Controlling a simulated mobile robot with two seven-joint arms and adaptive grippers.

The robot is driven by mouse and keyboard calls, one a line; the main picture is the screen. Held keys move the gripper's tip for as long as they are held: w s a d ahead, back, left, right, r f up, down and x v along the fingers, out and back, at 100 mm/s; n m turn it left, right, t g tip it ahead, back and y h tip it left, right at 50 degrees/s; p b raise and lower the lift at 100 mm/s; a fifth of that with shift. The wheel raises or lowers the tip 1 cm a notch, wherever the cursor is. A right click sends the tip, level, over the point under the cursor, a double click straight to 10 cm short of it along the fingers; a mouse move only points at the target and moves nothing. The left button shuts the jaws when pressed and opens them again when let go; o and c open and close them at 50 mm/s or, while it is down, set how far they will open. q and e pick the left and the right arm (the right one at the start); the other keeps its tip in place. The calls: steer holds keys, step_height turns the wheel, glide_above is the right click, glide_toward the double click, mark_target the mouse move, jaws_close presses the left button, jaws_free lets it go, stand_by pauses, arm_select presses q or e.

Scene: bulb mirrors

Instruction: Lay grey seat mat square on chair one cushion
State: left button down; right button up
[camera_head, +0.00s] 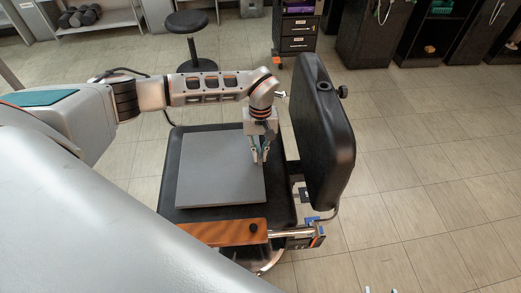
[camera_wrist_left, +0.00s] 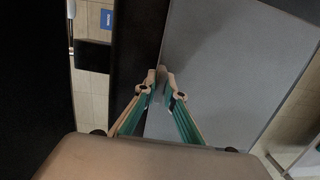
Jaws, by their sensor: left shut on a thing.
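The grey seat mat (camera_head: 215,170) lies flat over the black chair cushion (camera_head: 170,190), with a dark border of cushion showing around it. Its sides run roughly along the cushion's sides. I cannot tell whether its whole underside touches the cushion. My left gripper (camera_head: 260,160) points down and is shut on the mat's edge nearest the backrest. In the left wrist view the fingertips (camera_wrist_left: 160,86) meet at the edge of the mat (camera_wrist_left: 235,70), beside a strip of dark cushion (camera_wrist_left: 137,40). Two small grey tips at the head view's bottom edge may be my right gripper.
The black backrest (camera_head: 325,135) stands upright just right of my left gripper. An orange-brown armrest (camera_head: 222,232) runs along the chair's near side. A black stool (camera_head: 187,22) and a drawer cabinet (camera_head: 297,30) stand behind. The tiled floor at right is clear.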

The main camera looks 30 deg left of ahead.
arm_select(q)
steer(key=shift+f, duration=0.25)
stand_by(0.4)
steer(key=shift+f, duration=0.45)
steer(key=c, duration=2)
jaws_free()
steer(key=shift+c, duration=0.2)
steer(key=r, duration=0.4)
steer(key=w+r, duration=0.1)
steer(key=r, duration=0.7)
steer(key=shift+w+a, duration=0.2)
steer(key=shift+a, duration=0.1)
